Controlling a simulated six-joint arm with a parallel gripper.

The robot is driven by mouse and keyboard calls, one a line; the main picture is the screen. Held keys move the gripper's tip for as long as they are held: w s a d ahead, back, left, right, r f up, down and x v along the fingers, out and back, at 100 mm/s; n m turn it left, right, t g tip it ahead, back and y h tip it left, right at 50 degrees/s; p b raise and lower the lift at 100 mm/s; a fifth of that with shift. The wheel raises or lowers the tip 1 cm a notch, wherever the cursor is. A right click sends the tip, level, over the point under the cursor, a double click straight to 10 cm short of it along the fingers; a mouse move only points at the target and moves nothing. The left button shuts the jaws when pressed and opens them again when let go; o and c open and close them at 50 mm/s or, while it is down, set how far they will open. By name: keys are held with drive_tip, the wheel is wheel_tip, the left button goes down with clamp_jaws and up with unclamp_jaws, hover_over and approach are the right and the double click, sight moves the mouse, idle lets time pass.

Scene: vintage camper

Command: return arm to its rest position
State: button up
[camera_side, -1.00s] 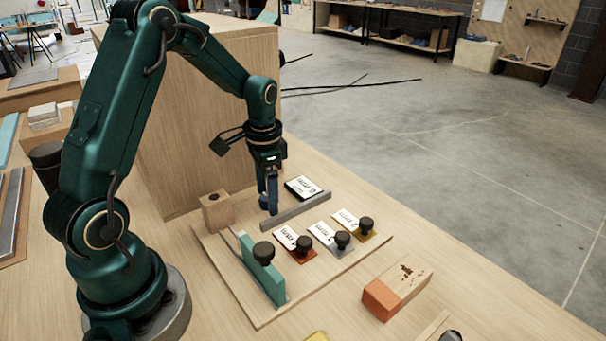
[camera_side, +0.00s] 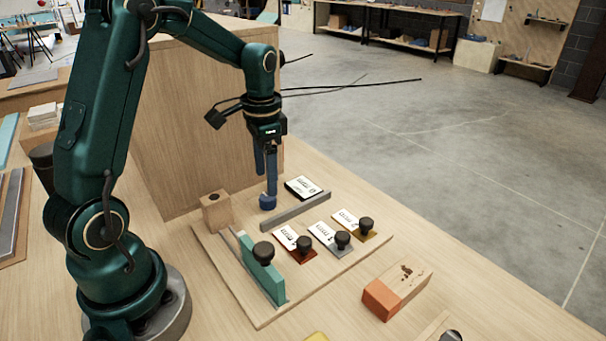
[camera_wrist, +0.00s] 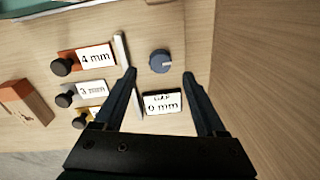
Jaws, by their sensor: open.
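My gripper (camera_side: 268,172) hangs pointing down over the wooden board (camera_side: 246,304) in the side view. In the wrist view its two fingers (camera_wrist: 166,88) are spread apart with nothing held between them. A blue knob (camera_wrist: 160,61) lies beyond the fingertips there; in the side view the blue knob (camera_side: 267,202) stands just below the fingers. A black-edged card (camera_wrist: 162,103), partly readable as "6 mm", lies below and between the fingers in the wrist view.
Orange (camera_side: 295,243), grey (camera_side: 331,236) and yellow (camera_side: 353,224) labelled tags with black knobs lie beside a grey bar (camera_side: 295,210). A teal block (camera_side: 262,270), wooden block (camera_side: 217,211) and orange-ended block (camera_side: 397,290) stand near. A tall wooden panel (camera_side: 180,130) rises behind.

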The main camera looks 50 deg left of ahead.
drive_tip(key=s+d+r+m+t, duration=0.1)
drive_tip(key=s+d+r+t, duration=0.25)
drive_tip(key=d+r, duration=0.55)
drive_tip(key=s+d+n+t, duration=0.2)
drive_tip(key=s+d+n, duration=0.1)
drive_tip(key=s, duration=0.6)
drive_tip(key=shift+d+f+h, duration=0.2)
drive_tip(key=shift+d+h, duration=0.1)
drive_tip(key=shift+d, duration=0.3)
